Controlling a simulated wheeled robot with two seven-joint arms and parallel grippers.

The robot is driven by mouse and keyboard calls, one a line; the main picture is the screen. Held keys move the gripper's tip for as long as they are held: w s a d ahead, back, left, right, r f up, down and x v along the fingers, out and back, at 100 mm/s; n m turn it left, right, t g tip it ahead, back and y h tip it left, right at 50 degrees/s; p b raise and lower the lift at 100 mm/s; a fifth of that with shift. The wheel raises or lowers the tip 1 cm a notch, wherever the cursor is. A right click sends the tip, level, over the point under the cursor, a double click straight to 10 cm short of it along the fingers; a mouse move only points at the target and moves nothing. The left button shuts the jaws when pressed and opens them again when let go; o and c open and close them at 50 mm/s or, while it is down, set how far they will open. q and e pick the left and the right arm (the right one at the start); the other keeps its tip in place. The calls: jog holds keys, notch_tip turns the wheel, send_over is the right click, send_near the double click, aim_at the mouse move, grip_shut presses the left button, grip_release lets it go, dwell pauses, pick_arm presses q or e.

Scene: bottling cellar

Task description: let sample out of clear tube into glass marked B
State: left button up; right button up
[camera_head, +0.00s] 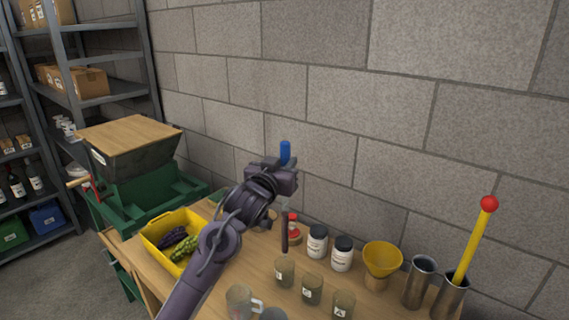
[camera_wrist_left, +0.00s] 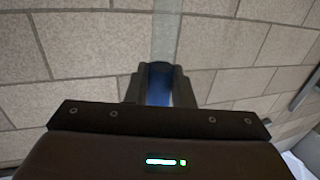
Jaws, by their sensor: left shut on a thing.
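My left gripper (camera_head: 285,178) is shut on an upright tube with a blue top (camera_head: 285,152). The tube's lower part (camera_head: 285,232) looks dark reddish, as if filled. Its lower end hangs at or just above the rim of a small glass (camera_head: 284,273); I cannot tell whether it is inside. That glass has a pale label too small to read surely. Two more glasses stand to its right; their labels look like C (camera_head: 312,290) and A (camera_head: 343,305). In the left wrist view the blue top (camera_wrist_left: 159,84) is between the fingers. My right gripper is not in view.
A jug (camera_head: 240,302) stands at the table's front. Two white jars (camera_head: 318,241), a yellow funnel (camera_head: 382,259) and metal cylinders (camera_head: 420,282), one holding a yellow rod with a red ball (camera_head: 475,240), stand right. A yellow crate (camera_head: 158,244) with grapes is left; a block wall is behind.

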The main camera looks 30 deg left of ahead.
pick_arm(q)
jog(key=shift+s, duration=0.2)
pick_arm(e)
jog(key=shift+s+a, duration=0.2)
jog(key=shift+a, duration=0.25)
pick_arm(q)
jog(key=shift+f, duration=0.2)
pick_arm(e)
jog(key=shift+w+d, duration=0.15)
pick_arm(q)
notch_tip(320, 180, down, 5)
jog(key=b, duration=0.2)
jog(key=shift+r+b, duration=0.1)
jog(key=shift+b, duration=0.3)
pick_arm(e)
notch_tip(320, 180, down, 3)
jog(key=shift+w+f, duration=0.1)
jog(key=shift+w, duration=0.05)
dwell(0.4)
